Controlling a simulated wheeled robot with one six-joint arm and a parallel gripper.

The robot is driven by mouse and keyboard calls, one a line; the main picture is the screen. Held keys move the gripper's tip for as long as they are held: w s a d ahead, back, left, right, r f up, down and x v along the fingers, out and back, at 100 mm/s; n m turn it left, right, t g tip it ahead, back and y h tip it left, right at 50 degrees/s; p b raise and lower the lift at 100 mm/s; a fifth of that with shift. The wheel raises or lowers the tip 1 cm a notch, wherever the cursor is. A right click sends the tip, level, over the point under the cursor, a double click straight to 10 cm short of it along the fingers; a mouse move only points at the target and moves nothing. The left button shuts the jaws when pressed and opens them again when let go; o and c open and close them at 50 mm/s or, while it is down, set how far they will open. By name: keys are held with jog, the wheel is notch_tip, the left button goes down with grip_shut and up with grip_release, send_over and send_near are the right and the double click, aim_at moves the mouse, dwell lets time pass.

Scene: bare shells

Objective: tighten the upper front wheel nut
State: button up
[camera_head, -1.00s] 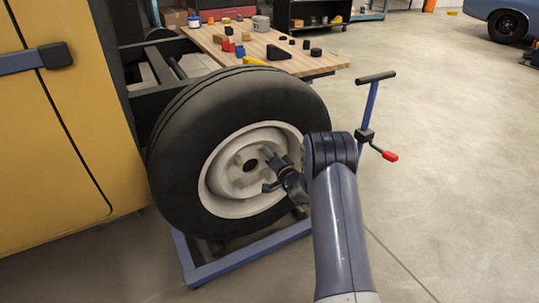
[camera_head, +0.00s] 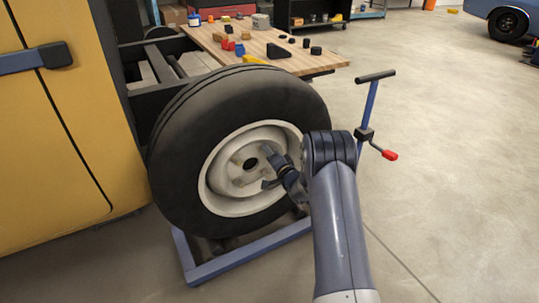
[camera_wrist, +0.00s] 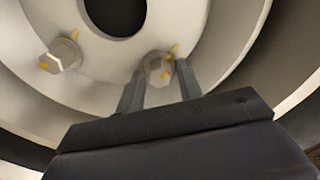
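The wheel (camera_head: 228,112) has a black tyre and a pale rim with a dark centre hole (camera_head: 250,164). In the wrist view, one hex nut (camera_wrist: 157,67) with yellow marks sits at the fingertips of my gripper (camera_wrist: 160,74), between the two fingers. The fingers are apart, with a narrow gap beside the nut. A second hex nut (camera_wrist: 61,55) with yellow marks is to the left, clear of the fingers. In the head view my gripper (camera_head: 267,167) is at the right side of the hub and hides part of it. I cannot tell which nut is the upper one.
A blue stand (camera_head: 220,262) is under the wheel. A blue post with a black T-bar and red-handled crank (camera_head: 369,110) stands right of my arm. A wooden bench (camera_head: 290,62) with small parts is behind. A yellow vehicle body (camera_head: 60,120) is at left. Open floor lies right.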

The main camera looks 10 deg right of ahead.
jog(key=shift+o, duration=0.7)
jog(key=p+v, duration=0.3)
jog(key=v, duration=0.7)
jog(key=shift+s, duration=0.4)
jog(key=shift+d, duration=0.1)
jog(key=b+x, duration=0.3)
jog(key=x, duration=0.7)
jog(key=shift+w, duration=0.4)
